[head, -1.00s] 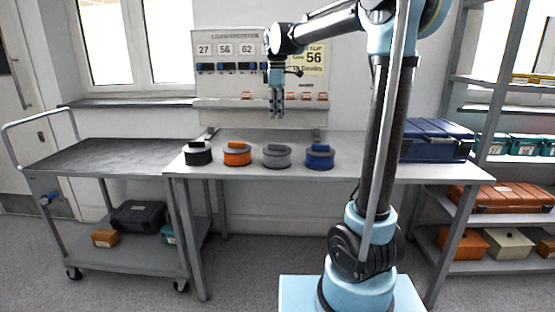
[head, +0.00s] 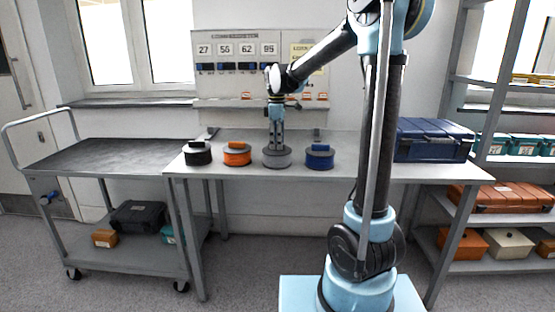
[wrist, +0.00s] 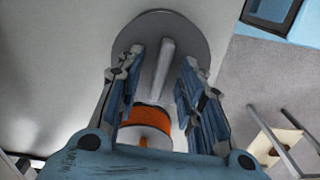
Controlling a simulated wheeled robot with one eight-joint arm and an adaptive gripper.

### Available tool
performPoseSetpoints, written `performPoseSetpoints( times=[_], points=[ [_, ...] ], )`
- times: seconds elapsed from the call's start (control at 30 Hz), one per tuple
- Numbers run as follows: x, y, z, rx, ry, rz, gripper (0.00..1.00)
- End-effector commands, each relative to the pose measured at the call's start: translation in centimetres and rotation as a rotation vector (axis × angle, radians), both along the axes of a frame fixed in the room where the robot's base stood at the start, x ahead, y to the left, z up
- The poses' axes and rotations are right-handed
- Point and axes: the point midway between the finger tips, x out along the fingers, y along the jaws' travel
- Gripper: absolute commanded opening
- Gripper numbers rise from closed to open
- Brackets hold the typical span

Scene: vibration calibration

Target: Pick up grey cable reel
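The grey cable reel (head: 277,160) stands on the table, third from the left in a row of reels. My gripper (head: 276,146) points straight down over it, its fingers at the reel's top. In the wrist view, the grey reel (wrist: 190,35) is a round disc with a raised bar handle. The fingers of my gripper (wrist: 162,65) are spread on both sides of that handle, with a gap on each side. The gripper is open and holds nothing.
The orange reel (head: 237,154) and black reel (head: 198,154) stand to the left, the blue reel (head: 319,156) close on the right. A blue case (head: 433,142) is on the table's right end. A display board (head: 235,60) stands behind. A grey cart (head: 105,160) is at left.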

Motion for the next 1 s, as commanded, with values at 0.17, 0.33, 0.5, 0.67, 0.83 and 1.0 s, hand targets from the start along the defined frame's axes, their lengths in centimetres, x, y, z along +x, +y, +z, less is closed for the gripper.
performPoseSetpoints(
  times=[0.17,0.33,0.5,0.67,0.83,1.0],
  points=[
    [0.02,0.01,-1.00,0.000,0.000,0.000,0.35],
    [0.01,0.01,-1.02,0.000,0.000,0.000,0.35],
    [0.01,0.01,-1.00,0.000,0.000,0.000,0.03],
    [0.01,0.01,-0.99,0.000,0.000,0.000,0.00],
    [0.00,0.00,-0.96,0.000,0.000,0.000,0.00],
    [0.00,0.00,-0.80,0.000,0.000,0.000,0.00]
  ],
)
